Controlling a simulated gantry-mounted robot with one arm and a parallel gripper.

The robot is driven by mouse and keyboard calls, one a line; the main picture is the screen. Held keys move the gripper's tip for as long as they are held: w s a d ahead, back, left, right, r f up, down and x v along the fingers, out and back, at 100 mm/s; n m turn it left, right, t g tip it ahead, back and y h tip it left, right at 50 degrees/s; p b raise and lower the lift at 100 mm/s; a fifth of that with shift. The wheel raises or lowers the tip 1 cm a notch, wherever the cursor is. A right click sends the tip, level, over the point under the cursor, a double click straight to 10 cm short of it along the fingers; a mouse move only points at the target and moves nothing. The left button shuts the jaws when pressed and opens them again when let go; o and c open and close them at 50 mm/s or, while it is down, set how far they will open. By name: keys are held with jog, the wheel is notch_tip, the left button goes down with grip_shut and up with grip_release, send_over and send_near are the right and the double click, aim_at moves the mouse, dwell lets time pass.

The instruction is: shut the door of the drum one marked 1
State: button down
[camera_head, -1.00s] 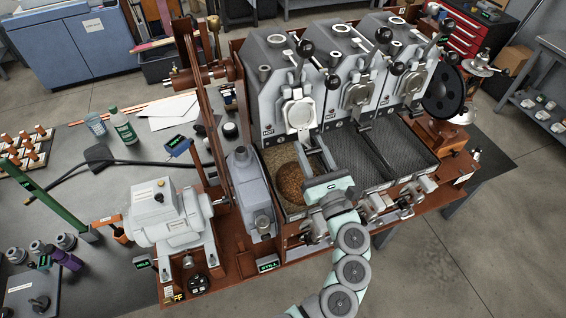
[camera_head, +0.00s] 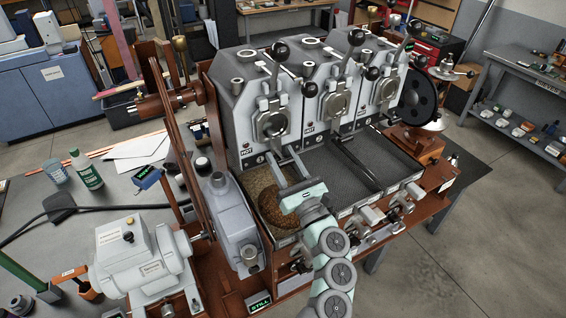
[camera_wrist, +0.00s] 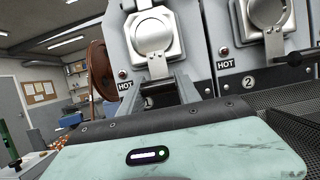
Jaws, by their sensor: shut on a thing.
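Drum one (camera_head: 244,108) is the leftmost grey drum, with a HOT label on its front. Its round metal door (camera_head: 272,124) stands upright at the drum face; whether it is fully seated I cannot tell. The door also shows in the wrist view (camera_wrist: 154,35) as a silver disc with a narrow plate below. My gripper (camera_head: 287,164) is in front of and below the door, its fingers reaching up to the door's lower part. It is shut on what looks like that lower part; the contact is hard to see. The fingers also show in the wrist view (camera_wrist: 165,90).
Brown beans (camera_head: 272,208) lie in the left cooling tray below my gripper. Drum two's door (camera_head: 334,104) and its lever stand close on the right. Black-balled levers (camera_head: 281,52) rise above the drums. A grey motor (camera_head: 136,258) stands front left.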

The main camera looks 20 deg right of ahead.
dwell(0.3)
jog(key=c, duration=0.9)
grip_release()
jog(key=shift+w+r, duration=0.1)
jog(key=v, duration=1)
jog(key=shift+s+f, duration=0.25)
jog(key=shift+s, duration=0.1)
jog(key=shift+s, duration=0.15)
